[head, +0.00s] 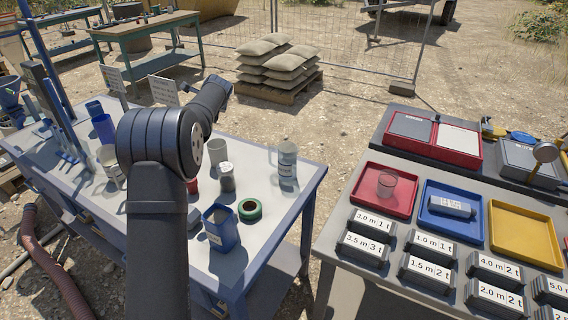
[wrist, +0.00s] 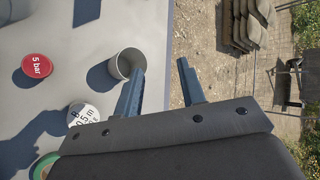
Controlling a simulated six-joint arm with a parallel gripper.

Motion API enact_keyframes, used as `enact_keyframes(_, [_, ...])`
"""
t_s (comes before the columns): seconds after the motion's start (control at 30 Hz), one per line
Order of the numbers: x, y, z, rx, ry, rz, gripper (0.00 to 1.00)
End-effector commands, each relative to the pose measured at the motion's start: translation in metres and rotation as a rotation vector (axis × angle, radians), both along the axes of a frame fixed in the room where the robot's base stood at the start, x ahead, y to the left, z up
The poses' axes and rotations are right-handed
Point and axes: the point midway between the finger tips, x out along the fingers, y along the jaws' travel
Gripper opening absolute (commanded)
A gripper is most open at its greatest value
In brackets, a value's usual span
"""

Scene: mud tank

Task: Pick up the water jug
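The water jug (head: 287,160) looks like the clear, greyish jug with a handle and a pale label. It stands upright near the right back edge of the blue-framed table (head: 262,238) in the head view. I cannot make it out in the wrist view, where my gripper's body covers part of the scene. My gripper (wrist: 160,66) is open in the wrist view, with two blue-grey fingers spread and nothing between them. Its left finger appears beside a pale grey cup (wrist: 122,65); I cannot tell the height gap.
A can with a labelled top (head: 227,183), a green tape roll (head: 250,209), a blue container (head: 220,230) and a red-topped item (wrist: 37,66) stand nearby. A second table with trays (head: 492,228) and labelled blocks is at the right, across a gap. Sandbags (head: 278,58) lie behind.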

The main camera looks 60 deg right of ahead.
Motion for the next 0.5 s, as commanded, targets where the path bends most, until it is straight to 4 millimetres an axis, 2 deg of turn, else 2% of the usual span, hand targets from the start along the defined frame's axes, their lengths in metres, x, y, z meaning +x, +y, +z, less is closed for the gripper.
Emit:
enact_keyframes(0.03, [0.0,0.001,-0.012,0.04,-0.07,-0.095,0.37])
enact_keyframes(0.13, [-0.007,0.001,-0.029,0.113,-0.223,-0.299,0.37])
enact_keyframes(0.27, [-0.027,0.003,-0.055,0.201,-0.419,-0.574,0.37])
enact_keyframes(0.37, [-0.052,0.008,-0.075,0.251,-0.571,-0.788,0.37])
enact_keyframes(0.5, [-0.097,0.022,-0.101,0.286,-0.777,-1.071,0.37])
